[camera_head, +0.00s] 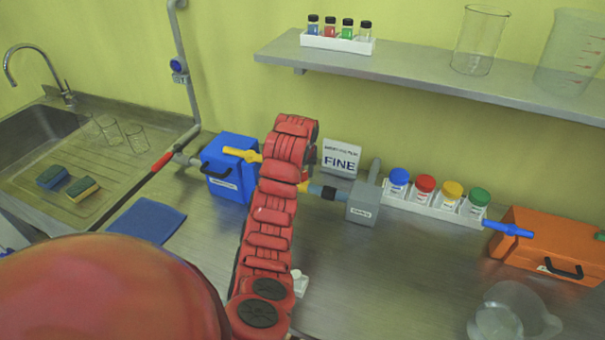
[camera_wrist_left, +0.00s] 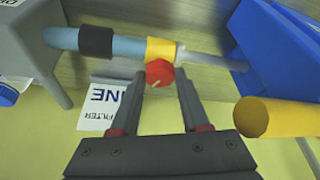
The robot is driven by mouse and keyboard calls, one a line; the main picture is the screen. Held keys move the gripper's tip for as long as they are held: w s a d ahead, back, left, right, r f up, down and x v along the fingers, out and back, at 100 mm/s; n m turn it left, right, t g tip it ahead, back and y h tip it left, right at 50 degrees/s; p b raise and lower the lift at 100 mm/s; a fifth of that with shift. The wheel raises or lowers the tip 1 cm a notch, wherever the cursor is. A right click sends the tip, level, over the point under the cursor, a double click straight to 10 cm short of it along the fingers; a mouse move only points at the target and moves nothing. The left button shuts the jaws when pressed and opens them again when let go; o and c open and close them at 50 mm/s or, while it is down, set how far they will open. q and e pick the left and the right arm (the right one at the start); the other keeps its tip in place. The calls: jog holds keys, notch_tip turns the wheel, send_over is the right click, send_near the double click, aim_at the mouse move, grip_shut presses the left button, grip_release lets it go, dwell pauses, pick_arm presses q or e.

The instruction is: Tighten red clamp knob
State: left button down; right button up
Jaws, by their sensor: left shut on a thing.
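The red clamp knob (camera_wrist_left: 159,73) shows in the left wrist view as a small round red cap with a pale line on it. It sits beside a yellow collar (camera_wrist_left: 160,50) on a horizontal blue-grey tube. My left gripper (camera_wrist_left: 161,76) has its two dark fingertips on either side of the knob and is shut on it. In the head view my red left arm (camera_head: 268,215) reaches up over the bench and covers the knob and fingertips; part of the yellow collar (camera_head: 304,187) shows just right of the arm. My right gripper is not in view.
A blue box (camera_head: 228,185) with a yellow rod (camera_head: 240,155) stands left of the arm. A grey block (camera_head: 362,205) carries the tube at right, before a FINE sign (camera_head: 341,160). Further right are capped jars, an orange box (camera_head: 550,240) and a clear beaker (camera_head: 510,315).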

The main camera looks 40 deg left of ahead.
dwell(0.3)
pick_arm(q)
jog(key=shift+c, duration=1.9)
grip_release()
